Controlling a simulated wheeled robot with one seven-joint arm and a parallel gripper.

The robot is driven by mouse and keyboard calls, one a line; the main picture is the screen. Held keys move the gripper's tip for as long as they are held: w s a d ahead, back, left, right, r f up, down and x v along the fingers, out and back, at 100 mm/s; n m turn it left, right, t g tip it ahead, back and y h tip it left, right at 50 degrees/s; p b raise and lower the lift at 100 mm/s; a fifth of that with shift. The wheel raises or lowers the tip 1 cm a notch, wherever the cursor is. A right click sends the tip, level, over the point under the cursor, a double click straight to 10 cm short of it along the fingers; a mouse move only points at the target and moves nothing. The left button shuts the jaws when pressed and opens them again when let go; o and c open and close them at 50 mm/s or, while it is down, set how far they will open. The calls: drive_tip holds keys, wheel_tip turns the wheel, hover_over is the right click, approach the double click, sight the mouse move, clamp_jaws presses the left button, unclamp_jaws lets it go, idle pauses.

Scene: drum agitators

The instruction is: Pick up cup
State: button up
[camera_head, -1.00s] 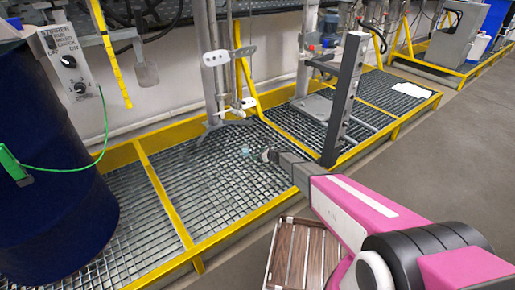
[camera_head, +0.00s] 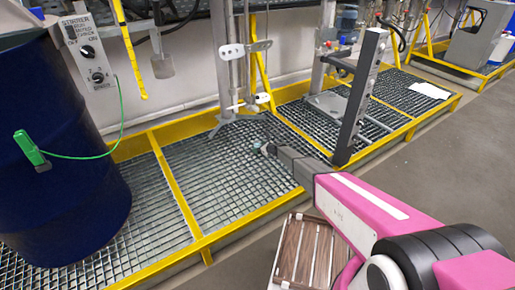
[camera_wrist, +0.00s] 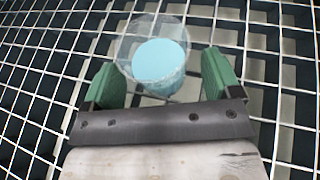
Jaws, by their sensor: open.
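The cup (camera_wrist: 160,62) is clear with a light blue round area inside, seen from above in the wrist view. It is over the metal grating, between and slightly beyond the two green fingers of my gripper (camera_wrist: 162,78). The fingers are apart, one on each side of the cup's near part, with a visible gap on the right; contact on the left is unclear. In the head view my gripper (camera_head: 265,150) is small and low over the grating, and the cup there is too small to make out clearly.
A blue drum (camera_head: 60,150) stands at the left with a green clamp (camera_head: 30,150) and wire. A yellow-framed grating (camera_head: 215,170) runs along the wall. A grey upright post (camera_head: 362,95) stands right of my arm. A wooden slatted crate (camera_head: 305,250) sits in front.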

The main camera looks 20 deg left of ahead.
drive_tip(key=c, duration=1)
drive_tip(key=shift+c, duration=0.2)
drive_tip(key=shift+r, duration=0.2)
